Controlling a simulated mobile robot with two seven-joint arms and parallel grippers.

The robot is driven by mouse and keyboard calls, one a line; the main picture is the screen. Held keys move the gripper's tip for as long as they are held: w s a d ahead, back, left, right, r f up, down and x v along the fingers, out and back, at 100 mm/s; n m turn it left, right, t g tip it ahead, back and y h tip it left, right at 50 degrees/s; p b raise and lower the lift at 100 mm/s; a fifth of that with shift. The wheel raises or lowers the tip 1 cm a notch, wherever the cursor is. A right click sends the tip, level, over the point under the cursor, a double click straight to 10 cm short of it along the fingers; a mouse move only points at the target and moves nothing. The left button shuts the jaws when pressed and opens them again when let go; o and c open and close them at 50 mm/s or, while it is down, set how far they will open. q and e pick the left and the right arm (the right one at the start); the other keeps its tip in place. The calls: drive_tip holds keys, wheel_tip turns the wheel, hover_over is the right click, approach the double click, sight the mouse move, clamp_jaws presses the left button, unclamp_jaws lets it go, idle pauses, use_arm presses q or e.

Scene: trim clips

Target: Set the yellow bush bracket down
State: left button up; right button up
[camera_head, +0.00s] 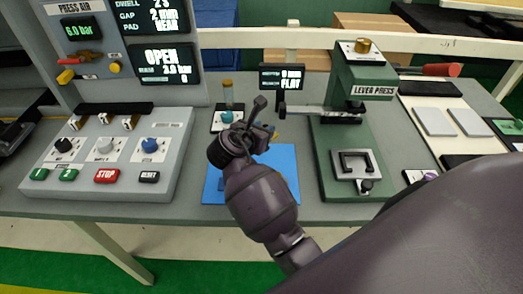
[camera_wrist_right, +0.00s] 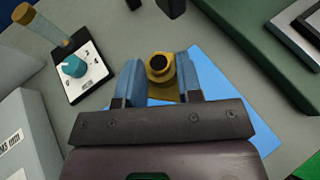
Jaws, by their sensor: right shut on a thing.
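The yellow bush bracket (camera_wrist_right: 160,68) sits between the two blue finger pads of my right gripper (camera_wrist_right: 159,78) in the right wrist view. It has a round collar with a dark hole, and the gripper is shut on it. In the head view my right gripper (camera_head: 268,134) is over the blue mat (camera_head: 288,178), and only a small yellow bit of the bracket (camera_head: 276,136) shows beside it. The mat also shows beneath the bracket in the wrist view (camera_wrist_right: 238,108). I cannot tell whether the bracket touches the mat. My left gripper is out of view.
The green lever press (camera_head: 325,135) stands right of the mat. A grey control panel (camera_head: 125,165) stands to the left. A dial box (camera_head: 227,119) and a small display (camera_head: 282,77) are behind the mat. White trays (camera_head: 450,120) lie at the far right.

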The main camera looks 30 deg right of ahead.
wheel_tip(320, 180, down, 3)
drive_tip(key=shift+r, duration=0.1)
drive_tip(key=shift+f+b, duration=0.6)
drive_tip(key=shift+f, duration=1.65)
drive_tip(key=o, duration=0.9)
drive_tip(key=shift+f, duration=0.1)
drive_tip(key=shift+o, duration=0.2)
